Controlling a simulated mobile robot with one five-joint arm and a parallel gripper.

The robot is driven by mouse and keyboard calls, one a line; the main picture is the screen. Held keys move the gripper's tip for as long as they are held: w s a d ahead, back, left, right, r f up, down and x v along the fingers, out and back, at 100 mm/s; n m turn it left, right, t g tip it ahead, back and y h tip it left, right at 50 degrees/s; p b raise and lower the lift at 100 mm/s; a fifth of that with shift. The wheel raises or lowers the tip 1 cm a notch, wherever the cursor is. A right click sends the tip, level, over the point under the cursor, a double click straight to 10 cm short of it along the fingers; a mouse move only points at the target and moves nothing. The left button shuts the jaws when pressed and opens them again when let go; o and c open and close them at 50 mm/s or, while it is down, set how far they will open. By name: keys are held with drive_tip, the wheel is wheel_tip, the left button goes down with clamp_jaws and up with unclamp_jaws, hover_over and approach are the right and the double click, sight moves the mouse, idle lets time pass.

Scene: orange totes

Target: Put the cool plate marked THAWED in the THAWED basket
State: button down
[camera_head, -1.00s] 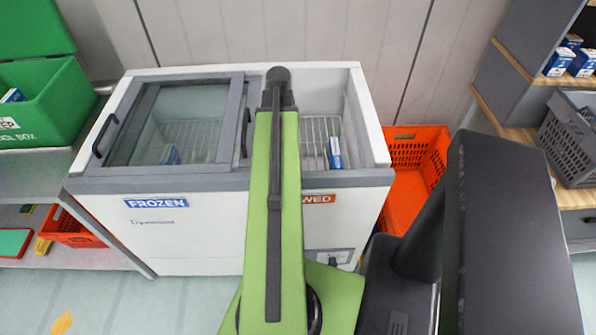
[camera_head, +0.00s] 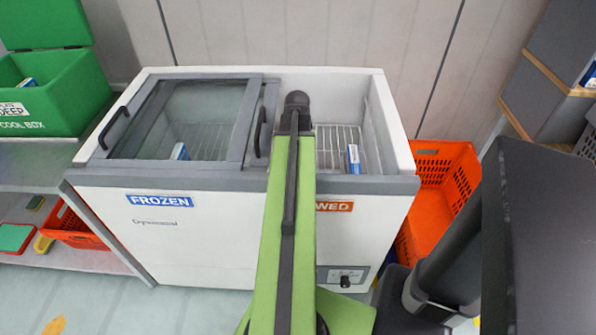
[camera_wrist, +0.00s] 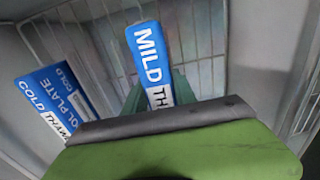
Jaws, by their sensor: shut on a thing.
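In the wrist view my gripper (camera_wrist: 160,93) has its green fingers shut on a blue and white cool plate (camera_wrist: 149,50) reading MILD and TH, its lower part hidden. The plate is over a wire basket (camera_wrist: 205,35); I cannot tell whether they touch. A second cool plate (camera_wrist: 50,105), reading COLD and THAW, leans at the left. My arm hides the gripper there.
The freezer's FROZEN side (camera_head: 195,115) is under a glass lid, with a plate (camera_head: 179,151) visible below. An orange tote (camera_head: 435,180) stands right of the freezer. A green cool box (camera_head: 45,95) sits at the left. Shelving with grey bins is at the right.

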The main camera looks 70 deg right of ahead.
drive_tip(key=shift+f+b, duration=0.8)
drive_tip(key=shift+f, duration=0.6)
drive_tip(key=c, duration=1)
unclamp_jaws()
drive_tip(key=shift+r, duration=0.1)
drive_tip(key=shift+r, duration=0.1)
wheel_tip(320, 180, up, 12)
drive_tip(key=p, duration=1.2)
drive_tip(key=shift+r+p, duration=0.1)
drive_tip(key=shift+p, duration=0.2)
